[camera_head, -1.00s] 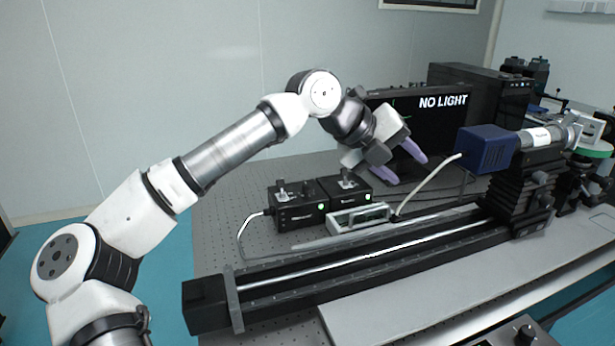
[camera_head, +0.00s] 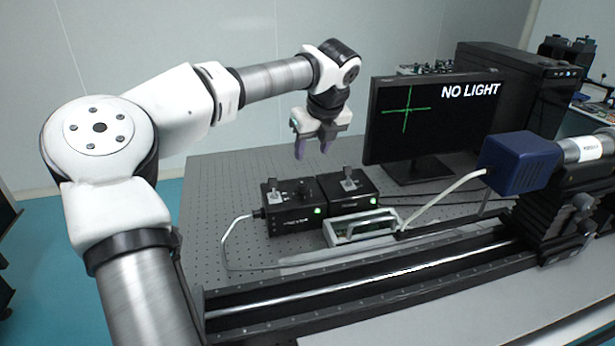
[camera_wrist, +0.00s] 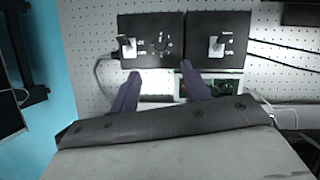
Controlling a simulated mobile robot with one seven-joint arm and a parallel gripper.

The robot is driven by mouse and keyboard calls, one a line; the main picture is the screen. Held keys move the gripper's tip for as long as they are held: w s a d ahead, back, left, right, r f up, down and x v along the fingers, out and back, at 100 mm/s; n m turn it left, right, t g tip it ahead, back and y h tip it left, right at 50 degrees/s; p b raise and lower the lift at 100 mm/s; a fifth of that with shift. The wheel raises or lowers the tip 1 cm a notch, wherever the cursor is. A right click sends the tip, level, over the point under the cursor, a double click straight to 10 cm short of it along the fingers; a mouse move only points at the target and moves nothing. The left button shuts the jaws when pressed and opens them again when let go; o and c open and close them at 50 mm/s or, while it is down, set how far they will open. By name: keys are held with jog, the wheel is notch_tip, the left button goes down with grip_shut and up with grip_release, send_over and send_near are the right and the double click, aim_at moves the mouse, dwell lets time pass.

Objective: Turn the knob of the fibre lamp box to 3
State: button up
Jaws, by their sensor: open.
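Two black boxes with switches stand side by side on the perforated table. The left box (camera_head: 285,224), also in the wrist view (camera_wrist: 150,22), has a small dark knob (camera_wrist: 163,43) with pale marks around it; I take it for the fibre lamp box. The marks are too small to read, so the knob's setting cannot be told. A green light glows on its front. My gripper (camera_head: 312,148) points down above the boxes, open and empty, apart from the knob. In the wrist view its purple fingers (camera_wrist: 160,70) are spread just below the left box.
The right box (camera_head: 352,190) adjoins the left one. A pale framed unit (camera_head: 360,228) lies in front. A monitor (camera_head: 435,120) reading NO LIGHT stands right of my gripper. A long black rail (camera_head: 370,282) runs across the front, with a blue camera (camera_head: 520,163) at right.

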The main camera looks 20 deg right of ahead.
aim_at(303, 184)
jog(key=p+x, duration=0.3)
jog(key=x, duration=1)
jog(key=shift+s+f, duration=0.1)
jog(key=shift+f, duration=0.05)
jog(key=c, duration=1)
